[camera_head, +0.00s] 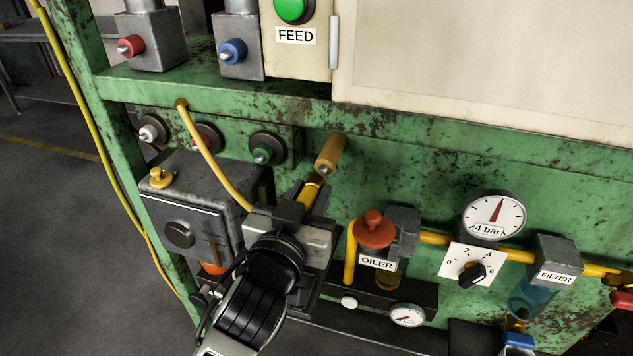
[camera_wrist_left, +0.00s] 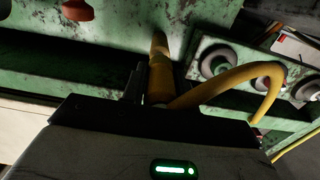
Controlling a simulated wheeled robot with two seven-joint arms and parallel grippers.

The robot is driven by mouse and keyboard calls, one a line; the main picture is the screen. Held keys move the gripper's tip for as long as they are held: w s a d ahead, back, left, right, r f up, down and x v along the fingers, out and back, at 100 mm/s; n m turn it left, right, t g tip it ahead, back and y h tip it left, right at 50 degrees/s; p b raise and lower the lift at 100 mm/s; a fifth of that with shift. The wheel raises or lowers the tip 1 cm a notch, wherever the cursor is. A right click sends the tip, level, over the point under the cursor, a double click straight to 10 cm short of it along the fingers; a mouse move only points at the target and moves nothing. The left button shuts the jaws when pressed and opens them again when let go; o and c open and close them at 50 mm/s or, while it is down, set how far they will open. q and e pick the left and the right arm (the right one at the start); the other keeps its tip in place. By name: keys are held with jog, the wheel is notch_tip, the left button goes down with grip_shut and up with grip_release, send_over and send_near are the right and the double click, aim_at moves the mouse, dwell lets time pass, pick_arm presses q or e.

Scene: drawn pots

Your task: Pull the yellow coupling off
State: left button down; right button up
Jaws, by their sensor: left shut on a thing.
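My left gripper (camera_head: 308,194) is shut on the yellow coupling (camera_head: 313,186), which shows between its fingers. In the left wrist view the coupling (camera_wrist_left: 160,82) stands upright between the dark fingertips, with the yellow hose (camera_wrist_left: 225,82) curving from its base to the right. A dull yellow stub (camera_head: 331,150) sticks out of the green panel just above it; its lower end with a small grey tip shows in the head view. In the left wrist view the two line up, and I cannot tell how far apart they are. My right gripper is not in view.
A row of knobs (camera_head: 264,150) is left of the stub. A grey box (camera_head: 180,200) stands left of my gripper. The oiler (camera_head: 374,230) with its orange cap is close on the right, then a gauge (camera_head: 493,216) and a filter (camera_head: 556,262). The panel right of the stub is bare.

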pick_arm(q)
jog(key=shift+v, duration=0.85)
jog(key=shift+s, duration=0.15)
